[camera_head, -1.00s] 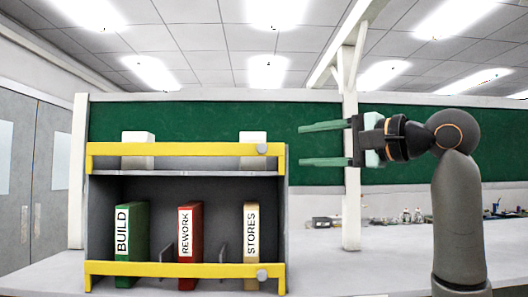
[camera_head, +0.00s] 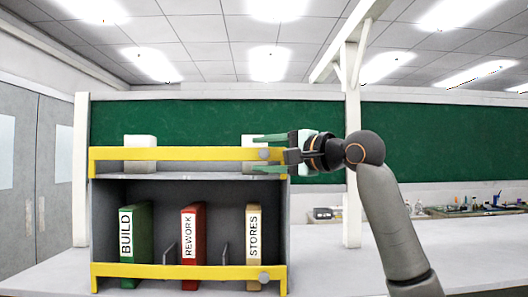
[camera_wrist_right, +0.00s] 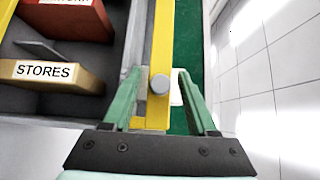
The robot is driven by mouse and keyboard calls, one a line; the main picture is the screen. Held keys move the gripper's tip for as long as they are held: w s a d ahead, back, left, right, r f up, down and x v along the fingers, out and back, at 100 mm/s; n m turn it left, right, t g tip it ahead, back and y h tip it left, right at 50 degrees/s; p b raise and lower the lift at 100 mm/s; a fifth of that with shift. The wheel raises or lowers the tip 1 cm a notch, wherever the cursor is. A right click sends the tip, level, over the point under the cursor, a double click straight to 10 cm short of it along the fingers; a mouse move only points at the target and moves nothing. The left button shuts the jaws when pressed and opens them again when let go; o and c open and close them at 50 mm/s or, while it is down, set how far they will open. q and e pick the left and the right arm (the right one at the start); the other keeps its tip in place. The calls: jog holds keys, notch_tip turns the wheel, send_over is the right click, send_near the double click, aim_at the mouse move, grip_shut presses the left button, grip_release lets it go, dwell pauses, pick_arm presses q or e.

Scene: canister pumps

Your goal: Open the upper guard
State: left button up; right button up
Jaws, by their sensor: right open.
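The upper guard (camera_head: 190,154) is a yellow frame across the front of the top shelf. It has a round grey knob (camera_head: 264,154) at its right end. My right gripper (camera_head: 256,154) is at that right end, its two green fingers open, one above and one below the bar. In the right wrist view, the knob (camera_wrist_right: 159,84) and the yellow bar (camera_wrist_right: 162,40) lie between the open fingers of the gripper (camera_wrist_right: 165,90). Whether the fingers touch the bar is not clear. My left gripper is not in view.
The lower yellow guard (camera_head: 170,270) with its own knob (camera_head: 264,277) crosses the bottom shelf. Green BUILD (camera_head: 135,245), red REWORK (camera_head: 193,233) and tan STORES (camera_head: 253,248) binders stand behind it. White boxes (camera_head: 140,148) are on the top shelf.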

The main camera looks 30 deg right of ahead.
grip_shut()
dwell(0.4)
dwell(0.9)
